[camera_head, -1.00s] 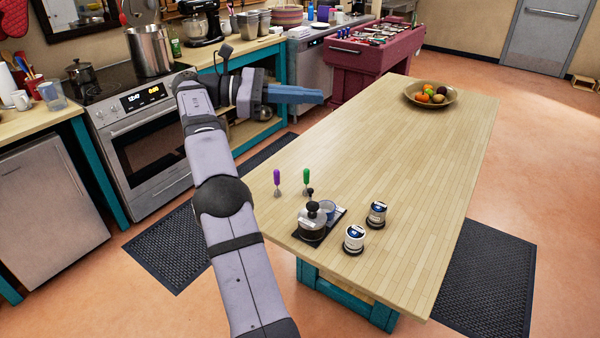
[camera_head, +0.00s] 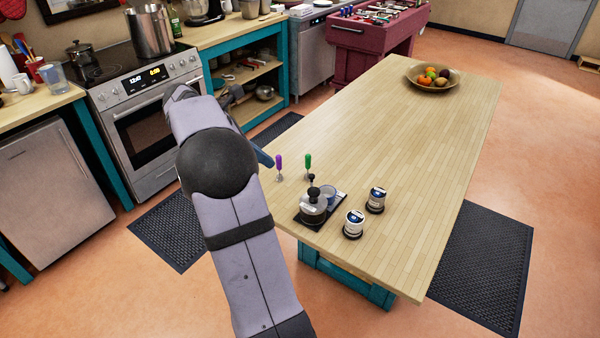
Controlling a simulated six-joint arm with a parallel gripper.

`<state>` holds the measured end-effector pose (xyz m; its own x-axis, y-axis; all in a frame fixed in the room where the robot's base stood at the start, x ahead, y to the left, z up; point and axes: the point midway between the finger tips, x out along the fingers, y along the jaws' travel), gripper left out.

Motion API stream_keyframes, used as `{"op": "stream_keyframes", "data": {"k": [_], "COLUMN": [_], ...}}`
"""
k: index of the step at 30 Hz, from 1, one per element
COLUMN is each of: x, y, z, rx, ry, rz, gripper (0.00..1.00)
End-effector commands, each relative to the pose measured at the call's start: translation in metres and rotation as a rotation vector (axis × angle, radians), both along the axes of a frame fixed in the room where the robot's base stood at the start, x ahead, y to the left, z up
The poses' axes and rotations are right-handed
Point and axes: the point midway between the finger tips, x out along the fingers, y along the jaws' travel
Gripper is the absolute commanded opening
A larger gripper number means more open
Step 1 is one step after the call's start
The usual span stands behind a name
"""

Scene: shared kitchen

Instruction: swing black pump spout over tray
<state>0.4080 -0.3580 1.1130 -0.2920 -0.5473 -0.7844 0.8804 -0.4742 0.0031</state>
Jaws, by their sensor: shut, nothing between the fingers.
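A black pump head (camera_head: 313,180) stands upright on a squat pot-like container (camera_head: 313,207) near the table's near left corner. The spout is too small for me to tell which way it points. The container rests on a small black tray (camera_head: 338,208), beside a bluish cup (camera_head: 328,194). My gripper (camera_head: 264,158) is mostly hidden behind my arm; only a blue finger part shows, left of the purple-handled tool. It is shut and empty, apart from the pump.
A purple-handled tool (camera_head: 279,164) and a green-handled tool (camera_head: 308,162) stand behind the tray. Two labelled white jars, the nearer (camera_head: 354,222) and the farther (camera_head: 376,199), stand to its right. A fruit bowl (camera_head: 433,80) is at the far end. The table's middle (camera_head: 400,140) is clear.

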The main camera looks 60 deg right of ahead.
Motion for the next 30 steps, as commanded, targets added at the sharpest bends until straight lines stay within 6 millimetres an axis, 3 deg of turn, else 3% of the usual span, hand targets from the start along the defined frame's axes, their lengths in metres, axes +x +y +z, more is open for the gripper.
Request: {"op": "stream_keyframes", "data": {"k": [8,21,30], "x": [-0.009,-0.032,-0.046], "y": [-0.013,-0.054,-0.083], "z": [-0.017,-0.076,-0.083], "rx": [0.002,0.003,0.000], "ry": [0.006,0.008,0.004], "rz": [-0.003,-0.004,-0.002], "gripper": [0.00,0.00,0.00]}}
